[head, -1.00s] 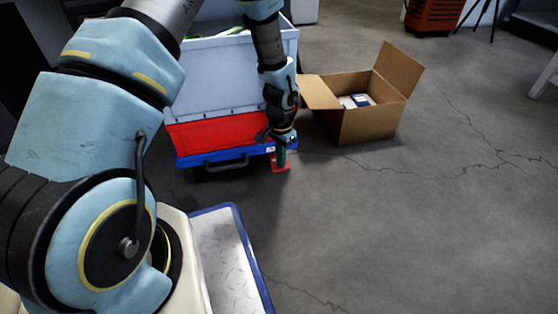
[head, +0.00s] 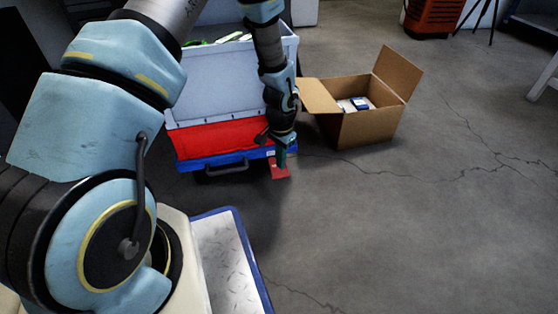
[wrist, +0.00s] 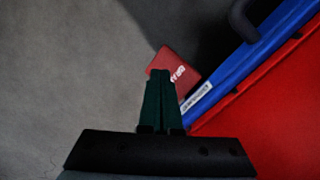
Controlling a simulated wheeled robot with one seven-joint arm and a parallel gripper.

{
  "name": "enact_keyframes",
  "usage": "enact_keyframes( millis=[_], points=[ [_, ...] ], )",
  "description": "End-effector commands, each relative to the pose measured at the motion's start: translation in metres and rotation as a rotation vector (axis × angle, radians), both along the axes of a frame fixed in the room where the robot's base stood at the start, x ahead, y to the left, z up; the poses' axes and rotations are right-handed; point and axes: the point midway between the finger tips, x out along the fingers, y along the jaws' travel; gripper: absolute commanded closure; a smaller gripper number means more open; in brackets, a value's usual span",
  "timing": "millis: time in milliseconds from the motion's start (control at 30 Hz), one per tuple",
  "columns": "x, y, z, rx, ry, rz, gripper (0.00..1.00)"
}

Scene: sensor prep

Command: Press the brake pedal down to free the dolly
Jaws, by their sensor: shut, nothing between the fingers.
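The blue dolly (head: 190,163) stands on the floor and carries a red crate with a grey crate on it. It also shows in the wrist view (wrist: 232,66). The red brake pedal (head: 279,173) sticks out at the dolly's front right corner. In the wrist view the pedal (wrist: 176,61) has white lettering. My gripper (head: 281,163) is shut and empty, pointing down over the pedal. In the wrist view its dark green fingertips (wrist: 160,73) overlap the pedal's lower left part. I cannot tell whether they touch it.
The red crate (head: 200,141) and grey crate (head: 215,90) rise behind my gripper. An open cardboard box (head: 363,127) with small boxes inside stands to the right.

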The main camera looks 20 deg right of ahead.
Motion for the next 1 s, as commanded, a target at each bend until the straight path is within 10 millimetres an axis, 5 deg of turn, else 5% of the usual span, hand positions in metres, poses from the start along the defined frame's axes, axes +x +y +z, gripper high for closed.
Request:
enact_keyframes(
  millis=[700, 1000],
  points=[
    [0.0, 0.0, 0.058, 0.0, 0.0, 0.0, 1.0],
    [0.0, 0.0, 0.06, 0.001, 0.0, 0.0, 1.0]
  ],
)
